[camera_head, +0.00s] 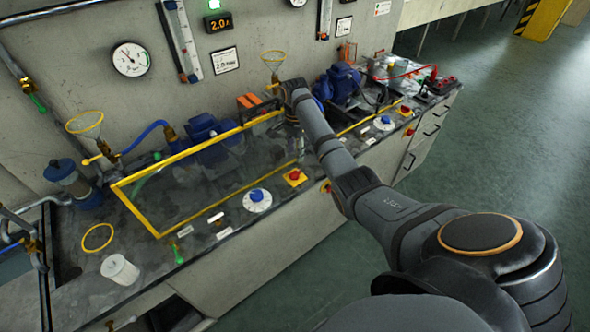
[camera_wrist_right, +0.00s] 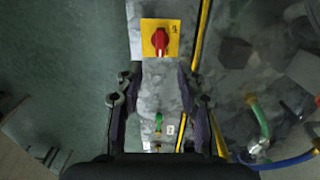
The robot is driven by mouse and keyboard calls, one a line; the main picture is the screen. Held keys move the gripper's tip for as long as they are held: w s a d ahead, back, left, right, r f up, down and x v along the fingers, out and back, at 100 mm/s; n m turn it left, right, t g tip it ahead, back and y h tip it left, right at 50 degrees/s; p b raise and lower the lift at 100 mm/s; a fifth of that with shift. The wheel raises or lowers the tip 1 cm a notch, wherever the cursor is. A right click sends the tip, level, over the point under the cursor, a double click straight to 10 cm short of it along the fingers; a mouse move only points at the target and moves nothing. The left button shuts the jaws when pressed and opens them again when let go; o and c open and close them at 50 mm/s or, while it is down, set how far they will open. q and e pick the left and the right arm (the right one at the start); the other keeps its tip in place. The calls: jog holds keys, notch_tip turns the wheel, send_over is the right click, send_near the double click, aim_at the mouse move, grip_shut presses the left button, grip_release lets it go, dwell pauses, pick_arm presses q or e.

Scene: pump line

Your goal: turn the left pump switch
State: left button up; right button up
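In the head view a red switch on a yellow plate (camera_head: 294,176) sits on the bench's front strip, right of a blue knob on a white dial (camera_head: 257,198). In the right wrist view a red knob on a yellow plate (camera_wrist_right: 160,40) lies beyond my right gripper (camera_wrist_right: 159,97). That gripper's fingers are wide apart with nothing between them, and the knob is not touched. In the head view my right arm hides most of this gripper. My left gripper is not in view.
A yellow frame (camera_head: 148,222) runs around the left pump area. A second blue knob (camera_head: 384,122) and a second red switch (camera_head: 405,110) are farther right. Gauges and tubes line the wall.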

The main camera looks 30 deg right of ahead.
aim_at(295, 172)
notch_tip(295, 172, down, 10)
jog(key=shift+r, duration=0.15)
grip_shut()
